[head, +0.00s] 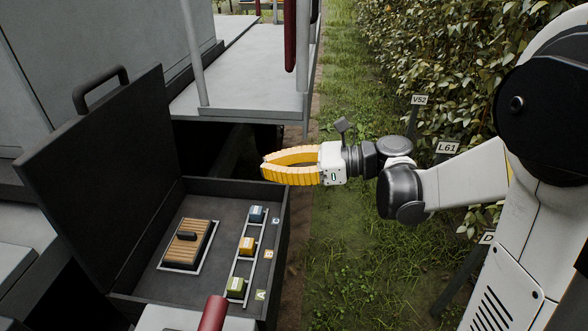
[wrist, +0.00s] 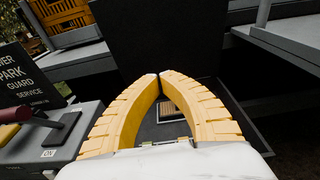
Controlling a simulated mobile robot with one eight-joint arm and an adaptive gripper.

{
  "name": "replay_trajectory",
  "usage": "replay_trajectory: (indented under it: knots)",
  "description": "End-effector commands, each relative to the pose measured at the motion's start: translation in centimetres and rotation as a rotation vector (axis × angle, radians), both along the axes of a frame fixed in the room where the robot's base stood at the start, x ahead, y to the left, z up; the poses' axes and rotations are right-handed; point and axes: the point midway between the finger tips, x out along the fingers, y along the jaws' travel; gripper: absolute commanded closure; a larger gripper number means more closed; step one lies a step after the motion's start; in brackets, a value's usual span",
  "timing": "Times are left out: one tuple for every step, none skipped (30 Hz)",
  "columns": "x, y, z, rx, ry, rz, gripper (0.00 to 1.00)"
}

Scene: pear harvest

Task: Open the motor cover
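A large dark grey lid (head: 98,175) with a bar handle (head: 101,90) stands raised and tilted back over an open dark box (head: 190,204). It looks like the motor cover. The lid also fills the upper middle of the wrist view (wrist: 155,35). My gripper (head: 264,166) has yellow ribbed fingers and hovers above the box's right side, apart from the lid. In the wrist view its fingertips (wrist: 160,75) meet with nothing held between them. Part of the box interior shows through the gap between the fingers.
Inside the box are a wooden slatted block (head: 188,244) in a frame and blue (head: 257,214), yellow (head: 247,246) and green (head: 236,288) blocks. A red handle (head: 213,314) is at the front. A hedge (head: 455,60) and signposts stand right; grass lies between.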

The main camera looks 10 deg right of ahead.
Motion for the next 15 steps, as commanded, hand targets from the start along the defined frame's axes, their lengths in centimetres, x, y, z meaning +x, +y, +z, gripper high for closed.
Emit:
replay_trajectory:
  knots:
    - [0.2, 0.9, -0.2, 0.000, 0.000, 0.003, 1.00]
    - [0.4, 1.3, 0.3, 0.000, 0.000, 0.003, 1.00]
    - [0.5, 1.7, 0.7, 0.000, -0.001, 0.002, 1.00]
    - [0.6, 2.0, 1.0, 0.000, -0.001, 0.002, 1.00]
    - [0.7, 2.3, 1.2, 0.000, -0.001, 0.002, 1.00]
    - [0.9, 2.6, 1.5, 0.000, -0.001, 0.002, 1.00]
    - [1.0, 2.8, 1.6, 0.000, -0.001, 0.001, 1.00]
    - [1.0, 3.0, 1.8, 0.000, -0.001, 0.000, 1.00]
    - [1.1, 3.2, 2.0, 0.000, -0.001, 0.000, 1.00]
    - [1.2, 3.3, 2.1, 0.000, -0.001, 0.000, 1.00]
    - [1.2, 3.4, 2.1, 0.000, -0.001, 0.000, 1.00]
    - [1.2, 3.4, 2.2, -0.001, -0.001, 0.000, 1.00]
    - [1.2, 3.5, 2.2, -0.001, -0.001, 0.000, 1.00]
    - [1.3, 3.5, 2.3, -0.001, -0.001, 0.000, 1.00]
    - [1.3, 3.5, 2.3, -0.001, -0.001, 0.000, 1.00]
